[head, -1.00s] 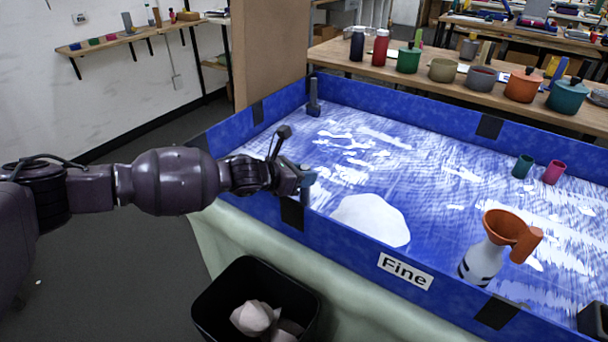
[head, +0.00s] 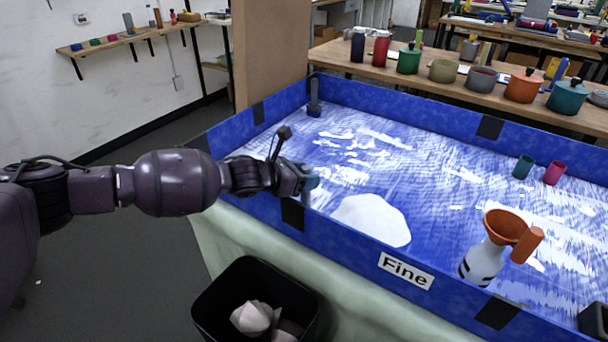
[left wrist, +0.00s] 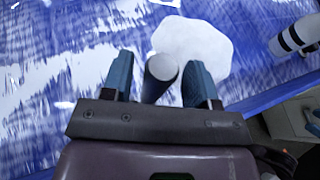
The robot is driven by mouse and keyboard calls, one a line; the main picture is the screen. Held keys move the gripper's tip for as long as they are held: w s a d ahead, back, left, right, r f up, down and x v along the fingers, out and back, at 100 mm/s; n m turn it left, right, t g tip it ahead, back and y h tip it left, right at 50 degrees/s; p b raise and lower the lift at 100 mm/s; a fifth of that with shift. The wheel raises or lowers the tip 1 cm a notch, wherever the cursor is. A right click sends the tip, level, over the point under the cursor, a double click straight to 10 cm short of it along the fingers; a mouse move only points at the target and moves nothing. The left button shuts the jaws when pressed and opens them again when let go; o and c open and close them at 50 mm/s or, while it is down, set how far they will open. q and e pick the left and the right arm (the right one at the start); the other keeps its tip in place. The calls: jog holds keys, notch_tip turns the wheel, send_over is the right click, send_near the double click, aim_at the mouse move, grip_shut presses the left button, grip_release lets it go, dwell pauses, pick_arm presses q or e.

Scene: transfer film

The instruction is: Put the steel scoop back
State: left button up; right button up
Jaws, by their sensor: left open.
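My left gripper (head: 308,184) is over the near left part of the blue tray (head: 345,245), close to its front wall. In the left wrist view the gripper (left wrist: 160,74) is open. A grey round-ended cylinder (left wrist: 162,68) shows between its two blue fingers, with gaps on both sides; it looks like the steel scoop's handle, but the rest of it is hidden. A pile of white powder (head: 372,219) lies just right of the gripper and also shows in the wrist view (left wrist: 195,45).
Green (head: 523,166) and pink (head: 555,172) cups stand further back. A grey upright thing (head: 314,97) is in the far left corner. A black bin (head: 215,310) stands in front.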

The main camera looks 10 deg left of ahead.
pick_arm(q)
jog(key=shift+s+f, duration=0.3)
jog(key=shift+f, duration=0.65)
pick_arm(e)
jog(key=shift+f, duration=0.2)
pick_arm(q)
jog(key=r+p+v, duration=0.2)
jog(key=v, duration=1)
jog(key=shift+w+p, duration=0.3)
jog(key=shift+p, duration=0.1)
pick_arm(e)
jog(key=shift+s+d+r, duration=0.15)
jog(key=shift+r, duration=0.3)
jog(key=shift+s+d+r, duration=0.15)
jog(key=shift+r, duration=0.25)
